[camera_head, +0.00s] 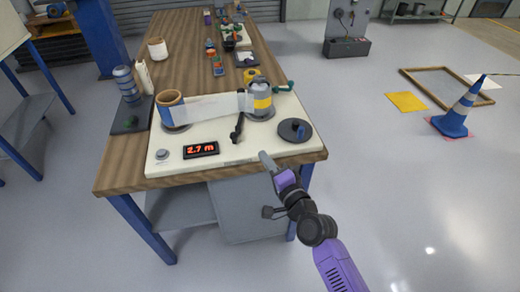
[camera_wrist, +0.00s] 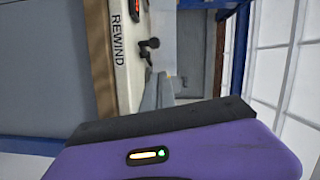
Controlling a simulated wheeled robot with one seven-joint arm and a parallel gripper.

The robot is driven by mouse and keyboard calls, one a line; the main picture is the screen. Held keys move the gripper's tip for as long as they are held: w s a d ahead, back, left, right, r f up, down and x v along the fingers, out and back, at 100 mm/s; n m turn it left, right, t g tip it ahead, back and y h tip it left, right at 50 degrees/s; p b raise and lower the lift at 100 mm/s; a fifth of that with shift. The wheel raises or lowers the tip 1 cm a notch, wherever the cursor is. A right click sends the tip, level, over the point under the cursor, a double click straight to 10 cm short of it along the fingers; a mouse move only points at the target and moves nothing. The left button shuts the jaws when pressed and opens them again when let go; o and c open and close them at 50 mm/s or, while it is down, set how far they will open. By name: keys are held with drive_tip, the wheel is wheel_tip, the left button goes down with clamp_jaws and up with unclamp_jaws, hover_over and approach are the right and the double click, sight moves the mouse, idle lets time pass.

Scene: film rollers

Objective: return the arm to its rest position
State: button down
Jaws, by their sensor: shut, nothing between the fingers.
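My gripper (camera_head: 266,160) is at the end of my purple and grey arm, just off the table's front right corner. It is shut and empty, with its tip close to the front edge of the white board. In the wrist view, my gripper's fingers (camera_wrist: 158,92) point toward the side of a white panel (camera_wrist: 122,60) marked REWIND. My arm reaches up from the lower right of the head view, bent at its dark joints. Whether the fingertip touches the board's edge is hard to tell.
The wooden table (camera_head: 125,165) holds a white board (camera_head: 225,148) with a film roll (camera_head: 171,108), a canister (camera_head: 261,100), a black lever (camera_head: 238,128), a dark knob (camera_head: 295,131) and a display reading 2.7 m (camera_head: 201,150).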

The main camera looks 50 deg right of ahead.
drive_tip(key=shift+s+a, duration=0.1)
drive_tip(key=shift+s, duration=0.05)
drive_tip(key=s+a+r+n+y, duration=0.2)
drive_tip(key=s+a+n, duration=0.4)
drive_tip(key=s, duration=0.4)
drive_tip(key=s+a+r+n+g+y, duration=0.1)
drive_tip(key=s+a+n, duration=0.5)
drive_tip(key=s, duration=0.4)
drive_tip(key=s+a+r+n+y, duration=0.2)
drive_tip(key=s+a+n, duration=0.4)
drive_tip(key=s, duration=0.4)
drive_tip(key=shift+s+a+r+n+g+y, duration=0.2)
drive_tip(key=shift+s+r+n+g+y, duration=0.15)
drive_tip(key=shift+n, duration=0.45)
